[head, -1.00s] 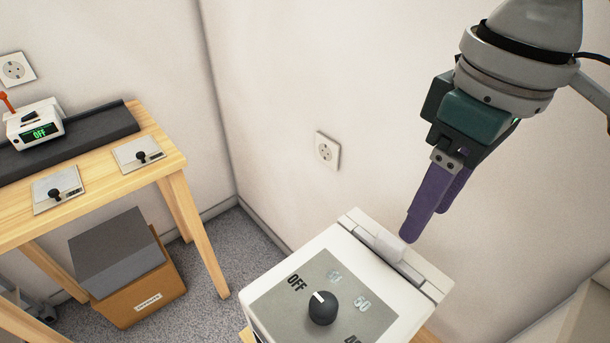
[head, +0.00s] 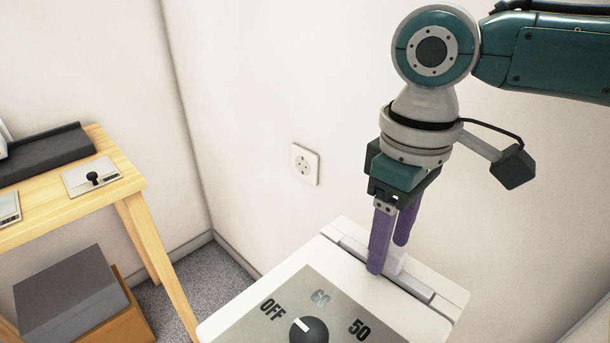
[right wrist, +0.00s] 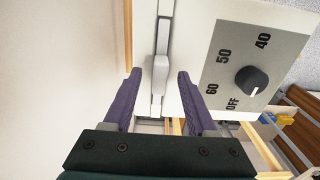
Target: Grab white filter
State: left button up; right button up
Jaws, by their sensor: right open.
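The white filter appears to be the pale strip with a raised tab (head: 399,264) set in the slot along the back of a white machine (head: 440,288). In the right wrist view the tab (right wrist: 160,72) shows between the two finger tips, with a gap on each side. My right gripper (head: 389,258) is open, its purple fingers pointing down at the tab, one on either side. In the head view the fingers partly hide the tab. The right gripper also shows in the right wrist view (right wrist: 159,76). My left gripper is not in view.
The machine's grey panel has a black knob (head: 309,331) with OFF, 60 and 50 marks. A wall socket (head: 305,164) is on the white wall behind. A wooden table (head: 122,186) stands at left, with a grey-topped box (head: 65,295) below it.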

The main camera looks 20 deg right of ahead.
jog(key=shift+f, duration=0.7)
grip_shut()
dwell(0.9)
